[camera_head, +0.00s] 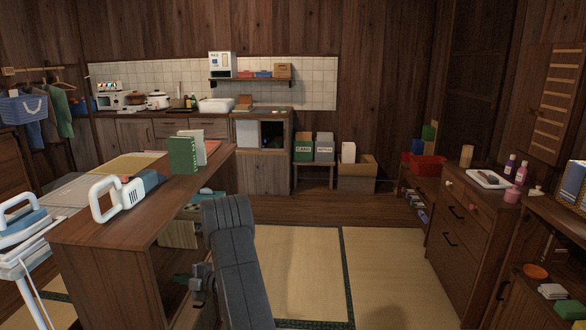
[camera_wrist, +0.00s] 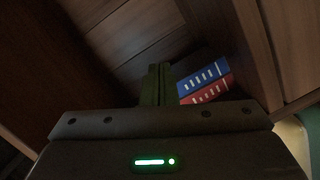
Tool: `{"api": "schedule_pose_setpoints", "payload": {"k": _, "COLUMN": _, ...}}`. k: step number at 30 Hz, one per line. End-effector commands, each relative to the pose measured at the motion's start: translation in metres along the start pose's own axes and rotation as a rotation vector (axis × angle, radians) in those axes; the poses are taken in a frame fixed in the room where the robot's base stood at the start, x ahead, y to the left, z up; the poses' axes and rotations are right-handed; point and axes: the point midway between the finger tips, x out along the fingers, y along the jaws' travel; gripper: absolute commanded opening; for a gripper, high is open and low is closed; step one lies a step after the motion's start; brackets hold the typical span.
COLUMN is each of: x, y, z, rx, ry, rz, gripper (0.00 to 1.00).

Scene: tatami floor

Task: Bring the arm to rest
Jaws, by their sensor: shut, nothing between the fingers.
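My arm (camera_head: 238,265) rises in the lower middle of the head view, beside the right side of the wooden counter. A blue box or book (camera_wrist: 202,74) and a red one (camera_wrist: 205,90) lie just beyond and right of the fingers. I cannot tell whether anything touches the fingers.
A drawer chest (camera_head: 462,232) stands at right. The tatami floor (camera_head: 292,270) between them is clear.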

Motion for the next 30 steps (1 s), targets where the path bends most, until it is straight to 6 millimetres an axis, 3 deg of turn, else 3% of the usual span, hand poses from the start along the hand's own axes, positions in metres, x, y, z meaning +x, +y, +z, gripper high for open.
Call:
{"api": "schedule_pose_setpoints", "payload": {"k": 7, "x": -0.007, "y": -0.016, "z": -0.041, "rx": 0.004, "ry": 0.002, "rz": -0.003, "gripper": 0.0}}
{"api": "schedule_pose_setpoints", "payload": {"k": 13, "x": -0.016, "y": -0.018, "z": -0.072, "rx": 0.002, "ry": 0.001, "rz": -0.001, "gripper": 0.0}}
{"api": "schedule_pose_setpoints", "payload": {"k": 21, "x": -0.047, "y": -0.018, "z": -0.073, "rx": 0.001, "ry": -0.001, "rz": 0.001, "gripper": 0.0}}
{"api": "schedule_pose_setpoints", "payload": {"k": 30, "x": -0.05, "y": -0.018, "z": -0.074, "rx": 0.0, "ry": 0.001, "rz": -0.001, "gripper": 0.0}}
